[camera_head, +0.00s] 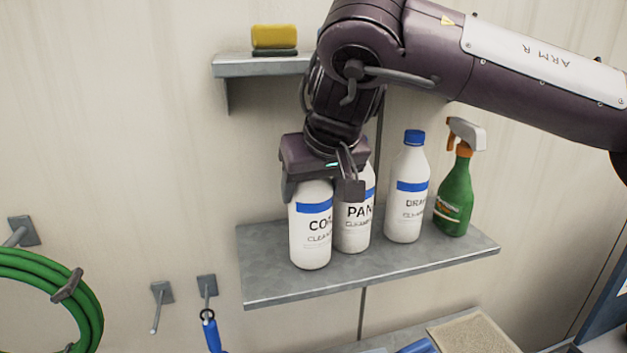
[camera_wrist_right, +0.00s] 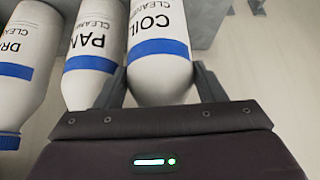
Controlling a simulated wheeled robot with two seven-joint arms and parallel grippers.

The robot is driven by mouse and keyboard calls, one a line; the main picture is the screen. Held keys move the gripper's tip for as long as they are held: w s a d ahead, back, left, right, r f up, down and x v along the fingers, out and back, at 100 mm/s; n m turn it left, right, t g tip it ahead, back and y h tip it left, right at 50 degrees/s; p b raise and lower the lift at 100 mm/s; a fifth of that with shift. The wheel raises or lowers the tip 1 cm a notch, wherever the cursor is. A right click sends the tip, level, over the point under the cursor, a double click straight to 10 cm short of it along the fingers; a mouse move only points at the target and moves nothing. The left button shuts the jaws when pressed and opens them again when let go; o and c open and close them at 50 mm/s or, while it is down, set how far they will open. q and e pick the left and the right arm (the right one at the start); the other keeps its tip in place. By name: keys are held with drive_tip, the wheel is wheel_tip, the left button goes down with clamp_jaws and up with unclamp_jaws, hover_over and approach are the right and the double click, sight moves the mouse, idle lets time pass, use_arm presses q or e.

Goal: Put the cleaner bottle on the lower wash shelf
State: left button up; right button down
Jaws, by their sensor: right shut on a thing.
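A white coil cleaner bottle with a blue band (camera_head: 311,235) stands upright at the left part of the lower wash shelf (camera_head: 275,283). Its base appears to be on the shelf or just over it; I cannot tell which. My right gripper (camera_head: 322,188) is shut on its upper part from above. The wrist view also shows the coil bottle (camera_wrist_right: 160,65) between the fingers of my right gripper (camera_wrist_right: 160,92). A pan cleaner bottle (camera_head: 356,235) stands close beside it on the right, partly hidden by the gripper. My left gripper is not in view.
A drain cleaner bottle (camera_head: 407,195) and a green spray bottle (camera_head: 455,195) stand farther right on the shelf. An upper shelf (camera_head: 240,67) holds a yellow sponge (camera_head: 274,37). A green hose (camera_head: 85,300) and wall hooks (camera_head: 162,294) are at lower left. The shelf's left end is bare.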

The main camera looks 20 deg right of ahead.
drive_tip(key=shift+f, duration=0.1)
drive_tip(key=c, duration=0.6)
unclamp_jaws()
drive_tip(key=shift+f, duration=0.1)
drive_tip(key=shift+s+r, duration=0.1)
drive_tip(key=shift+r, duration=0.25)
drive_tip(key=shift+s+r, duration=0.15)
drive_tip(key=shift+r, duration=0.15)
drive_tip(key=b+v, duration=0.1)
drive_tip(key=v, duration=0.5)
drive_tip(key=shift+s+r+b, duration=0.2)
drive_tip(key=shift+b, duration=0.15)
